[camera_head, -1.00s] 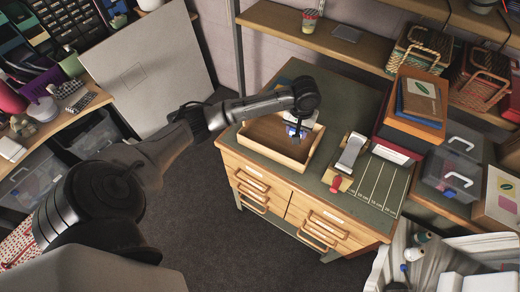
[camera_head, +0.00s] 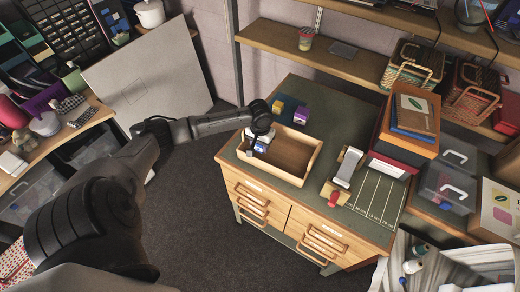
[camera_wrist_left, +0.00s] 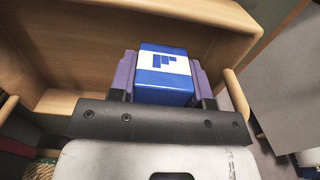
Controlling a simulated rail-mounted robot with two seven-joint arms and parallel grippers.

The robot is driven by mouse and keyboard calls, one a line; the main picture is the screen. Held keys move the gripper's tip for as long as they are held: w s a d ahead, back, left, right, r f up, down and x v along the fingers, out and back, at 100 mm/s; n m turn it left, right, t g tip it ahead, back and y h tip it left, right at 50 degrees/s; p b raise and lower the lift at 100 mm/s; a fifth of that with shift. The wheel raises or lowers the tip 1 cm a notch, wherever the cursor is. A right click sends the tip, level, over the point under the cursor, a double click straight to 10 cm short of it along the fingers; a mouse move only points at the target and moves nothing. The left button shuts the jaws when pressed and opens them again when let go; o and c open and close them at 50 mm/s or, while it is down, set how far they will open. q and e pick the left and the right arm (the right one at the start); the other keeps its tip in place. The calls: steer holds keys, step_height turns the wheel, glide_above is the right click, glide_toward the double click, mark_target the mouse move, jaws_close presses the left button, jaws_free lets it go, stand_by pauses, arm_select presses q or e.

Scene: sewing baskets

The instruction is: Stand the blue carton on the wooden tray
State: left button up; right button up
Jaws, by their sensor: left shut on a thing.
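The blue carton (camera_wrist_left: 163,75), blue with a white band and a blue mark, sits between the purple finger pads of my left gripper (camera_wrist_left: 165,80) in the left wrist view. The gripper is shut on it. In the head view my left gripper (camera_head: 260,146) is at the left end of the wooden tray (camera_head: 293,156), pointing down, and mostly hides the carton. The tray is a shallow open box on the green-topped cabinet; its wall also shows in the left wrist view (camera_wrist_left: 60,100). I cannot tell whether the carton touches the tray floor. My right gripper is not in view.
A yellow block (camera_head: 278,107) and a purple block (camera_head: 301,114) stand behind the tray. A grey-topped device with a red knob (camera_head: 345,170) stands right of it, before stacked books (camera_head: 405,125). The tray's right part is empty.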

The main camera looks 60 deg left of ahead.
mark_target(260, 155)
arm_select(q)
steer(key=shift+a+f+p, duration=0.1)
steer(key=shift+f+p, duration=0.2)
steer(key=shift+f, duration=1.7)
steer(key=shift+f, duration=0.1)
steer(key=o, duration=0.9)
step_height(260, 155, up, 12)
steer(key=shift+r+b, duration=0.15)
steer(key=shift+b, duration=0.25)
